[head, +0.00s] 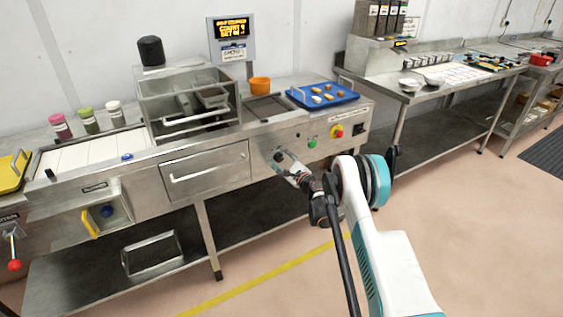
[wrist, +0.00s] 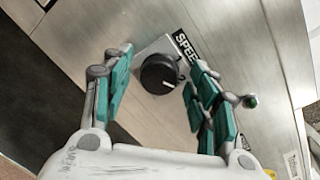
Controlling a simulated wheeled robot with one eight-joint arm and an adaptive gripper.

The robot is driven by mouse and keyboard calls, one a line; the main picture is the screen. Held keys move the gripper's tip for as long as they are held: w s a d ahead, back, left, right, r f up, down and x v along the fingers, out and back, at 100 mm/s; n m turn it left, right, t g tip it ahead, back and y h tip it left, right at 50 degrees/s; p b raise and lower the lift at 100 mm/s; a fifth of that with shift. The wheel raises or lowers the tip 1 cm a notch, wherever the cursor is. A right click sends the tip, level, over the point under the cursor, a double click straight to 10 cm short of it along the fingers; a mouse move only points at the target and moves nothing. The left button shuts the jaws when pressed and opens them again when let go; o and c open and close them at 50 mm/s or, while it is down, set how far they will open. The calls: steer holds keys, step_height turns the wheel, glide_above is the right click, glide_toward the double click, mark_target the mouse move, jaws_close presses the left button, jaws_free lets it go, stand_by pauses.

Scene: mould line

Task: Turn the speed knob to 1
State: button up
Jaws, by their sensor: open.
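The speed knob (wrist: 160,74) is a round black dial with a white pointer mark, on a pale plate on the steel front panel. In the head view my gripper (head: 288,167) is at the machine's front panel. The knob shows there as a small dark spot (head: 279,156), partly hidden by my gripper.
A green button (head: 312,143) and a red button on yellow (head: 337,131) sit right of the knob. A drawer handle (head: 208,165) projects to the left. A blue tray (head: 325,95) and an orange cup (head: 260,85) stand on the counter above.

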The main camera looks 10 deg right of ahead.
steer(key=c, duration=1.1)
steer(key=shift+o, duration=0.2)
steer(key=shift+n, duration=0.4)
steer(key=n, duration=0.5)
steer(key=shift+a, duration=0.1)
steer(key=n+h, duration=0.1)
steer(key=n, duration=0.4)
steer(key=shift+n, duration=0.3)
steer(key=shift+s+f, duration=0.1)
steer(key=o, duration=1.1)
steer(key=shift+c, duration=0.2)
